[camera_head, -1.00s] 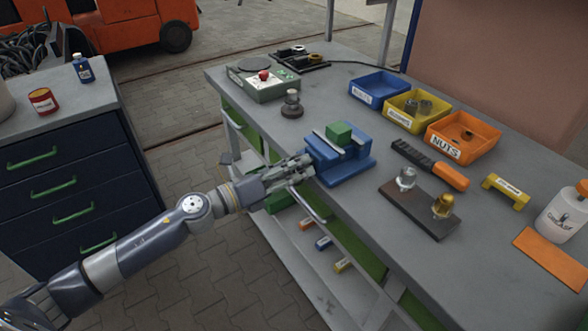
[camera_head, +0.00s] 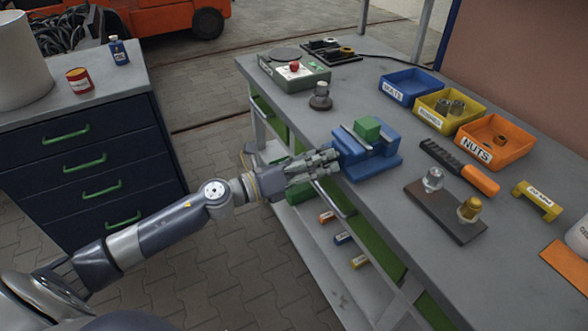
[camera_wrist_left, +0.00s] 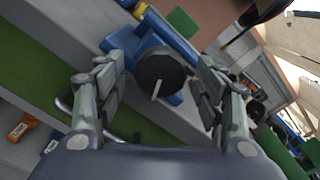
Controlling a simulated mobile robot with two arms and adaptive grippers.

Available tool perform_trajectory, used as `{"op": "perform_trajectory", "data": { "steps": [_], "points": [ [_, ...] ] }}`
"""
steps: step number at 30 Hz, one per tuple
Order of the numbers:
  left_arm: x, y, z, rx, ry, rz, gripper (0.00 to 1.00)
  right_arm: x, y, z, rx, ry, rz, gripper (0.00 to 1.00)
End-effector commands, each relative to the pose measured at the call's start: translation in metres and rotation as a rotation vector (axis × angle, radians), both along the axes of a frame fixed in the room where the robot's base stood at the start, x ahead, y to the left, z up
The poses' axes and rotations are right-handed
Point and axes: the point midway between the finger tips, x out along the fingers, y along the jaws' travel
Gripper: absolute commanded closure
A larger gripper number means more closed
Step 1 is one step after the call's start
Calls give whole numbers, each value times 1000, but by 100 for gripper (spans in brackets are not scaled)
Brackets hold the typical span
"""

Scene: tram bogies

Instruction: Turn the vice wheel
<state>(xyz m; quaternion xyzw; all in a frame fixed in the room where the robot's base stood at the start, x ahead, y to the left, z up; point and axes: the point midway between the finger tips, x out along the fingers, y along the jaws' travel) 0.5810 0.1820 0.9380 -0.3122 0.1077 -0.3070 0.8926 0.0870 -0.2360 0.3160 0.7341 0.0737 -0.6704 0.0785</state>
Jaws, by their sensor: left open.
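The blue vice (camera_head: 366,152) stands at the near edge of the workbench, with a green block (camera_head: 367,128) between its jaws. Its dark round wheel (camera_wrist_left: 160,74) with a pale handle shows in the left wrist view, facing my gripper. My left gripper (camera_head: 330,160) is open at the front of the vice. In the left wrist view its two fingers (camera_wrist_left: 160,80) stand on either side of the wheel, and I see gaps there, so it is not gripped. In the head view the wheel is hidden by the fingers. My right gripper is in no view.
On the grey workbench (camera_head: 350,98) are a green control box (camera_head: 294,75), blue, yellow and orange bins (camera_head: 497,141), an orange-handled file (camera_head: 460,168) and a brown block with two knobs (camera_head: 444,211). A dark drawer cabinet (camera_head: 75,165) stands left.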

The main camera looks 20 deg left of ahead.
Motion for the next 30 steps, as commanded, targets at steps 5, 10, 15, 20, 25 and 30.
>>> {"op": "perform_trajectory", "data": {
  "steps": [5,10,15,20,25,30],
  "points": [
    [-18,13,-2,1,3,0,36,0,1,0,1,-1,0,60],
    [-37,28,-2,1,4,1,36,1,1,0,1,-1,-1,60],
    [-56,43,-2,1,4,0,36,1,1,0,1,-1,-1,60],
    [-72,56,-1,1,3,1,36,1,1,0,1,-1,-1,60],
    [-84,65,-1,1,2,1,36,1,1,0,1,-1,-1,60],
    [-89,69,-1,2,0,0,36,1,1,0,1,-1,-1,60]
  ]
}}
